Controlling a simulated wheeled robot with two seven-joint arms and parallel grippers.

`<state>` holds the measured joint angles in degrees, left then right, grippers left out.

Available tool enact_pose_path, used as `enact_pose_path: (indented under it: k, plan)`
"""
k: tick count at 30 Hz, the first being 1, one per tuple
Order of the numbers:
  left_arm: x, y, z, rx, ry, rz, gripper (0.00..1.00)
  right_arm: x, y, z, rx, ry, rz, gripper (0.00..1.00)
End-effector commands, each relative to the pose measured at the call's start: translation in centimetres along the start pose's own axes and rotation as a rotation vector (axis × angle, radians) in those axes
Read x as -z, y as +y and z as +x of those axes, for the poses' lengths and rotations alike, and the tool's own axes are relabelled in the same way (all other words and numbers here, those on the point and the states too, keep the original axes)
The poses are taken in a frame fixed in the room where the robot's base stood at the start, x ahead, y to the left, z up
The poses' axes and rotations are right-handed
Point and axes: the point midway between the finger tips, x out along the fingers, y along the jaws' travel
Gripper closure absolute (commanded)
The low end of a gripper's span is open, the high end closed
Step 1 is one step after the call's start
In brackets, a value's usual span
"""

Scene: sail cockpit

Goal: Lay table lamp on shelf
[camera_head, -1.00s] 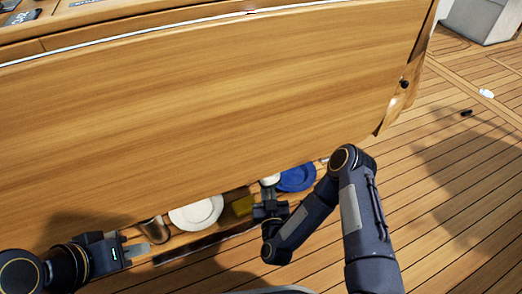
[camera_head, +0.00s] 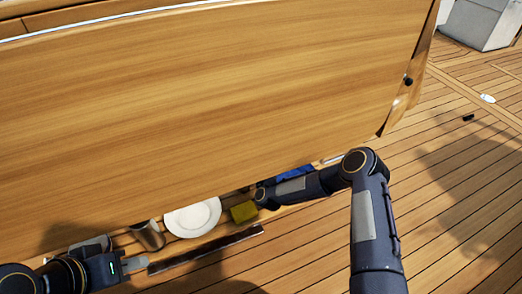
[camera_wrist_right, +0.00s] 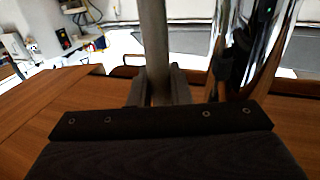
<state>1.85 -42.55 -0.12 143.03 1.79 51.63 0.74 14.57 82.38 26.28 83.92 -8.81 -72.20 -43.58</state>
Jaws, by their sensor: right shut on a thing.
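The shelf (camera_head: 178,246) is a low wooden ledge partly hidden under the large wooden tabletop. In the right wrist view, my right gripper (camera_wrist_right: 155,88) is shut on an upright grey post (camera_wrist_right: 154,35), which looks like the stem of the table lamp; its ends are out of view. In the head view my right forearm reaches under the tabletop, so that gripper and the lamp are hidden there. My left gripper (camera_head: 136,264) is low at the left, near the shelf's front edge, with nothing visible in it; its finger gap is unclear.
On the shelf are a metal cup (camera_head: 149,235), a white plate (camera_head: 193,217), a yellow box (camera_head: 243,212) and a mostly hidden blue thing (camera_head: 296,172). A dark strip (camera_head: 205,249) runs along the front. The tabletop (camera_head: 210,100) overhangs. Deck at right is mostly clear.

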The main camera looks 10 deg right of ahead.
Motion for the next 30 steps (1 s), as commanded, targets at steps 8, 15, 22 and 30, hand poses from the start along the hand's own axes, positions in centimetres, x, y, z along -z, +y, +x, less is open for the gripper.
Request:
enact_pose_path:
  k: [8,15,22,30]
  plan:
    - [-1.0,-0.9,2.0,0.000,0.000,0.000,0.70,-1.4,0.0,2.9,-0.002,0.003,0.001,1.00]
    - [-0.9,-0.9,1.9,0.000,0.000,0.000,0.70,-1.3,0.0,2.9,-0.001,0.005,0.000,1.00]
    - [-1.0,-0.9,1.9,0.000,0.000,0.000,0.70,-1.7,0.0,2.9,-0.001,0.001,0.000,0.75]
    - [-1.0,-0.9,1.9,0.000,0.000,0.000,0.70,-1.7,0.0,2.8,-0.001,0.001,0.000,0.61]
